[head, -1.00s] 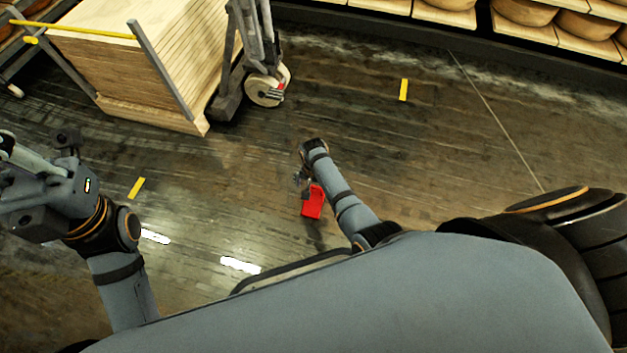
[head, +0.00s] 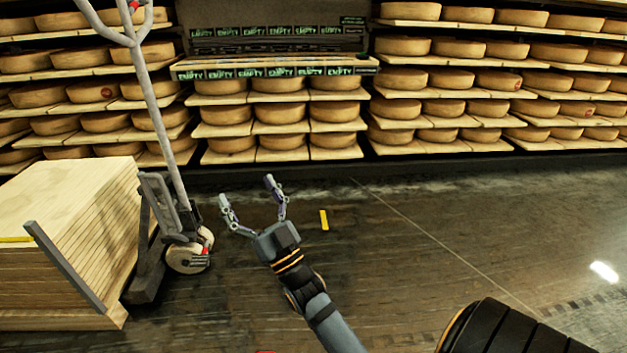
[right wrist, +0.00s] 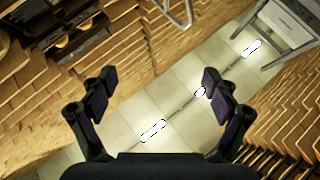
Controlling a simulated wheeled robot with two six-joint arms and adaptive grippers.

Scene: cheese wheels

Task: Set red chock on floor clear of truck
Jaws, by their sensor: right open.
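My right gripper (head: 248,190) is raised in front of me, its fingers spread and nothing between them. The right wrist view also shows the open, empty fingers (right wrist: 158,88). Only a thin red sliver (head: 265,351), probably the top of the red chock, shows at the bottom edge of the head view; the rest of it is cut off. The truck (head: 160,215), with a tall grey handle and a pale wheel (head: 187,257), stands to the left with a small red patch by its wheel. The sliver lies apart from the truck, nearer to me. My left gripper is out of view.
A stack of wooden boards (head: 65,230) sits by the truck at left. Shelves of cheese wheels (head: 450,107) line the back. The dark floor (head: 430,225) is open to the right.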

